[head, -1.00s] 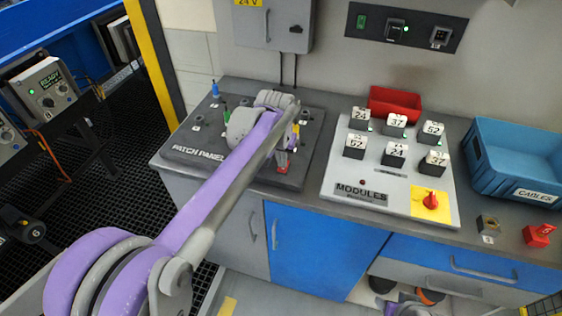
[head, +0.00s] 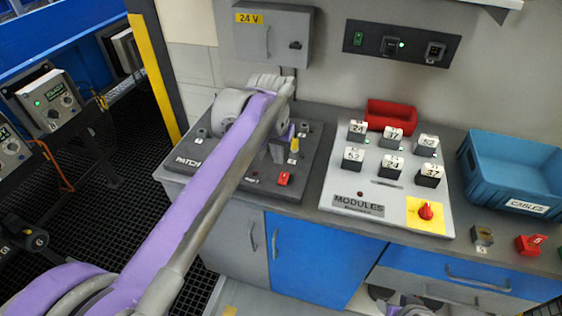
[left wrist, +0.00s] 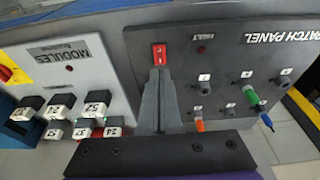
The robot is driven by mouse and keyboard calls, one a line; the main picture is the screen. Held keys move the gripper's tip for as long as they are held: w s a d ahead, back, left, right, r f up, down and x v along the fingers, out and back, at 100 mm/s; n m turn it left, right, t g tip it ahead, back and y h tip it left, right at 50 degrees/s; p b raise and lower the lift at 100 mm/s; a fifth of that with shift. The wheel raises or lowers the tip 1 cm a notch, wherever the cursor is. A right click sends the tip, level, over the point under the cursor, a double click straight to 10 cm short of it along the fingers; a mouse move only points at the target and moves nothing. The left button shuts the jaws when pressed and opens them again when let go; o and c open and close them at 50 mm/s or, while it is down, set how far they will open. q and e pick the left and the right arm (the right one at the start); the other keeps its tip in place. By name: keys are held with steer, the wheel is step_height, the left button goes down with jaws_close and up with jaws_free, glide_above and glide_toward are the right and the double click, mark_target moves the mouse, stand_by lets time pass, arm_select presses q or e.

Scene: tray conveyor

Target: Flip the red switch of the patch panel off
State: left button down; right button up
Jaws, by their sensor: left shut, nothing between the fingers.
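The patch panel (head: 240,181) is a dark grey sloped box on the counter. Its small red switch (head: 284,179) sits near the front right corner and shows uncovered in the head view. In the left wrist view the red switch (left wrist: 159,53) lies just beyond my fingertips. I cannot tell which way it is set. My left gripper (head: 277,158) is over the panel, behind the switch, partly hidden by my arm. The left wrist view shows its fingers (left wrist: 160,76) together and empty, pointing at the switch; contact is unclear.
The modules panel (head: 386,200) with several numbered blocks and a red knob (head: 426,211) stands to the right. Plugs rise from the patch panel: yellow (head: 295,145), and green (left wrist: 250,95) and blue (left wrist: 266,121) in the wrist view. A blue bin (head: 512,165) is farther right.

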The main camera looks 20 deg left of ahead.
arm_select(q)
steer(key=shift+s+v, duration=0.15)
steer(key=shift+v, duration=0.65)
steer(key=shift+s+v, duration=0.15)
steer(key=shift+v, duration=0.65)
steer(key=shift+f, duration=0.1)
steer(key=shift+s, duration=0.1)
steer(key=s+a+f+t, duration=0.1)
steer(key=s+f, duration=0.7)
steer(key=s, duration=0.3)
steer(key=s+a+f+t, duration=0.1)
steer(key=s+f, duration=0.8)
steer(key=s, duration=0.3)
steer(key=shift+a+t, duration=0.3)
steer(key=shift+s, duration=0.1)
